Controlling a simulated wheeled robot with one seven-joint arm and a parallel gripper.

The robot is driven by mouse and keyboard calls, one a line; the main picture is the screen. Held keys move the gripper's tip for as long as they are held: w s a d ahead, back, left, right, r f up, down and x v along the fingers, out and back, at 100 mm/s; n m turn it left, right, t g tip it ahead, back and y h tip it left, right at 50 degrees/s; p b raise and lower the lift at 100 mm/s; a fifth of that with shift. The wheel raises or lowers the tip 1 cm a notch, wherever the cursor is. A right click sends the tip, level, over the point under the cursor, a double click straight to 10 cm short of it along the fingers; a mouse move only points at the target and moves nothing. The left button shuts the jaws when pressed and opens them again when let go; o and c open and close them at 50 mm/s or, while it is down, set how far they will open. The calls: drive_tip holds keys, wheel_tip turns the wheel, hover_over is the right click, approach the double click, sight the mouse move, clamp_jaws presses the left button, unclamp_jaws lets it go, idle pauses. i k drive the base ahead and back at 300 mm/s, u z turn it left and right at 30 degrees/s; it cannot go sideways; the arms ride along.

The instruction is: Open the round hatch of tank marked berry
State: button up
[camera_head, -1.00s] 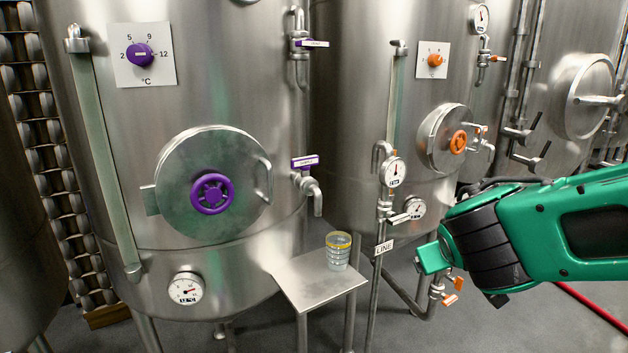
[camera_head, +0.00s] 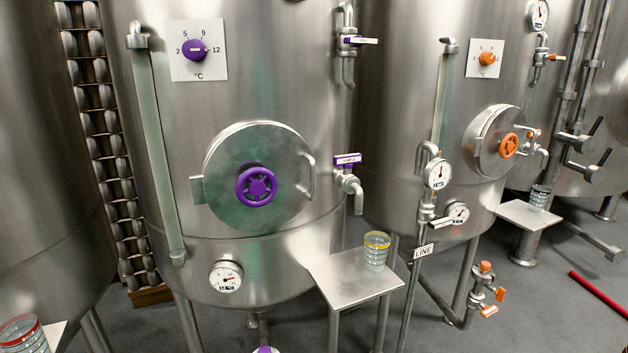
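A steel tank (camera_head: 290,90) with purple fittings stands left of centre. Its round hatch (camera_head: 225,160) is shut, with a purple handwheel (camera_head: 257,186) in the middle, a hinge on the left and a bar handle (camera_head: 309,176) on the right. A second tank (camera_head: 395,70) with orange fittings stands to the right; its smaller round hatch (camera_head: 480,150) with an orange handwheel (camera_head: 509,146) is also shut. I cannot read a berry mark on either tank. My gripper is not in view.
A small steel table (camera_head: 345,292) with a yellow-rimmed glass (camera_head: 376,251) stands before the purple tank, right of its hatch. A thin standpipe with gauges and a LINE sign (camera_head: 423,251) rises beside it. A red-rimmed glass (camera_head: 24,334) is at the lower left. A red hose (camera_head: 598,294) lies on the floor.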

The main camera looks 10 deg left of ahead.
sight(276, 148)
drive_tip(key=z, duration=1.9)
drive_tip(key=k, duration=0.65)
drive_tip(key=u, duration=1.85)
drive_tip(key=i, duration=0.5)
drive_tip(key=z, duration=0.05)
